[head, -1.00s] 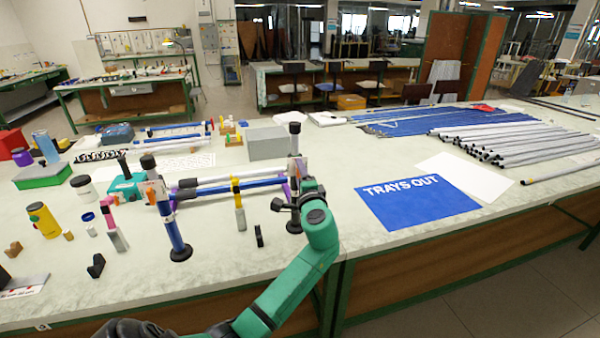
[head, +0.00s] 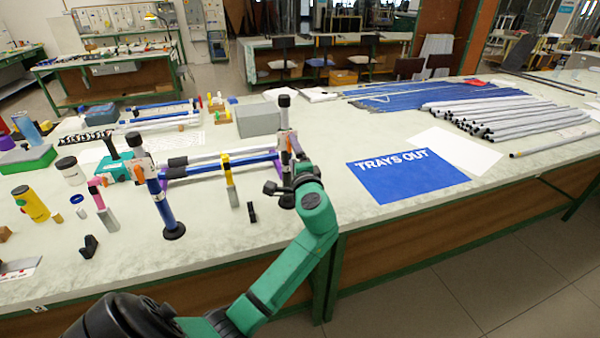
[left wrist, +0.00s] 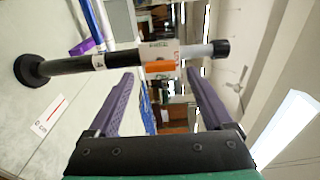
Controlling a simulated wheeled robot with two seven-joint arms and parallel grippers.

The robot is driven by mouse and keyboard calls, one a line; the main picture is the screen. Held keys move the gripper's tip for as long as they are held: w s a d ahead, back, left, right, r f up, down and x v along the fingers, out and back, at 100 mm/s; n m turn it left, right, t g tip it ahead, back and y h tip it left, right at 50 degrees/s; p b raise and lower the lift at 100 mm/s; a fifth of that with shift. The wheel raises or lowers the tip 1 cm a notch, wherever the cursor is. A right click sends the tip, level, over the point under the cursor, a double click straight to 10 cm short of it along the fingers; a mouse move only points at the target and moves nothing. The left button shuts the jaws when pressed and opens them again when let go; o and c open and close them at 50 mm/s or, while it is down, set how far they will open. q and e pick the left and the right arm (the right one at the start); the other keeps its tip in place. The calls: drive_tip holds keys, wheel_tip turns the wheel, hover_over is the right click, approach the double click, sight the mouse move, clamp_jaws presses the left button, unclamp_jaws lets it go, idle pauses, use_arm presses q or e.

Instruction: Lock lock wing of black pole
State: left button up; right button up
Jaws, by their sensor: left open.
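The black pole (head: 285,138) stands upright on a round foot near the front of the table. In the left wrist view the black pole (left wrist: 70,66) lies sideways across the picture, with its foot at the left and a grey upper tube with a black cap at the right. Its orange lock wing (left wrist: 160,67) is on the white collar, its long side roughly along the pole. My left gripper (left wrist: 163,80) is open and empty, its purple-grey fingers spread to either side of the wing. Any contact cannot be told. My right gripper is not in view.
A blue pole (head: 165,206) with an orange wing stands to the left. White and blue rods (head: 215,165) lie between the poles. A yellow clip stand (head: 230,183) is close by.

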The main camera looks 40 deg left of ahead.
use_arm(q)
drive_tip(key=b+v, duration=0.2)
drive_tip(key=v, duration=0.9)
drive_tip(key=shift+d, duration=0.1)
